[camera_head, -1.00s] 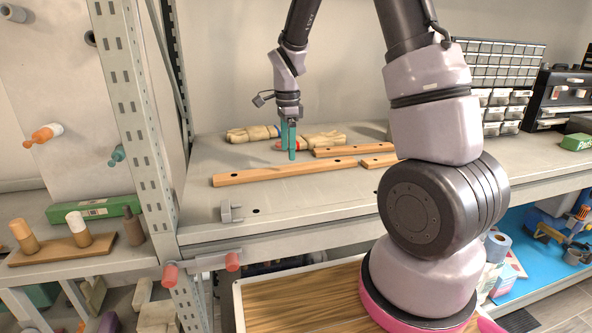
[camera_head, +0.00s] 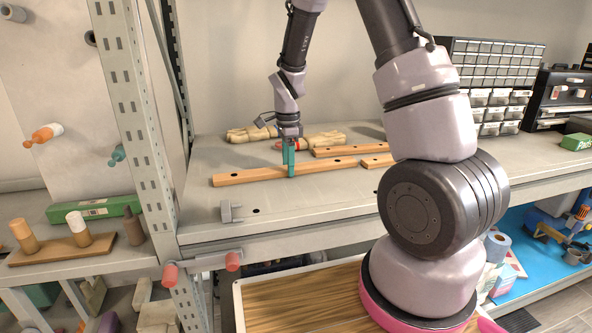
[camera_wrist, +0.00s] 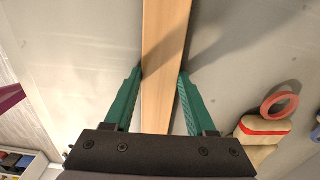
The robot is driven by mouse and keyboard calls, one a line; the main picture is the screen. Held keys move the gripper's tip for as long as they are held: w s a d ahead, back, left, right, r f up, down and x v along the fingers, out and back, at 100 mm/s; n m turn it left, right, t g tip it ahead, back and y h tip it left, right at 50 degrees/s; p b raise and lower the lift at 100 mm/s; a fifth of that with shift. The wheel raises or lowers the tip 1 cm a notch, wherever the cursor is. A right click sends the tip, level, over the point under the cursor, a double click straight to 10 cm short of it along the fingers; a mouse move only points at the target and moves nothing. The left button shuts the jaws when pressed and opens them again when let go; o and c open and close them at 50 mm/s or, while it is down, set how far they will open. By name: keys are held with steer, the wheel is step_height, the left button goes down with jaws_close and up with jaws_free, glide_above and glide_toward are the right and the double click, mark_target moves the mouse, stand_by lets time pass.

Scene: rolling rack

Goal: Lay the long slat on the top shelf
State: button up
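The long slat (camera_head: 245,175) is a light wooden bar with dark holes, lying flat on the grey bench top (camera_head: 300,208). My gripper (camera_head: 288,170) is down at the slat, with its two teal fingers on either side of it. In the wrist view the slat (camera_wrist: 165,45) runs between the fingertips (camera_wrist: 161,72), very close to both; firm contact cannot be made out. A wood-topped surface with a pale rim (camera_head: 237,305) is low at the front, partly hidden by my arm; I cannot tell if it is the top shelf.
Shorter slats (camera_head: 350,150) lie behind the long one, partly hidden by my arm. Work gloves (camera_head: 250,134) lie at the back. A small grey clamp-like block (camera_head: 230,211) stands near the front edge. A perforated upright (camera_head: 135,110) rises at the left. The bench front is mostly clear.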

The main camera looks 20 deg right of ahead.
jaws_close()
steer(key=shift+r, duration=0.1)
steer(key=shift+r, duration=2.9)
